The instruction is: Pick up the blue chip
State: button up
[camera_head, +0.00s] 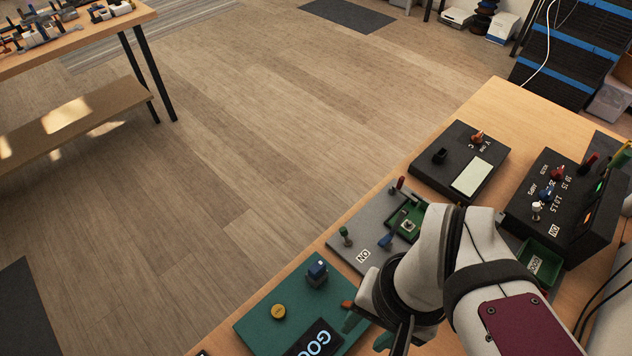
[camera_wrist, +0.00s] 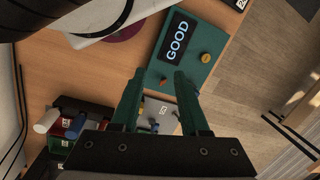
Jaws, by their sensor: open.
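The blue chip (camera_head: 317,270) looks like a small blue block standing in a dark socket on the teal tester board (camera_head: 256,324) in the head view. My gripper (camera_head: 368,328) is right of it and nearer the front, apart from it. The wrist view shows the gripper (camera_wrist: 159,80) with its two green fingers spread and nothing between them. The teal board (camera_wrist: 195,72) lies beyond the fingertips there, with its screen reading GOOD. The right finger covers part of the board's near edge, and I cannot make out the chip clearly in that view.
The teal board carries a yellow button (camera_head: 278,311). A black box with a pale screen (camera_head: 472,177) and a black supply box (camera_head: 560,205) stand further right. A green bin (camera_head: 540,264) is beside my arm.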

jog(key=o, duration=0.4)
jog(key=n+h, duration=0.2)
jog(key=n, duration=1.2)
send_over(317, 265)
jog(key=shift+n, duration=0.3)
notch_tip(317, 265, down, 16)
jog(key=shift+r, duration=0.1)
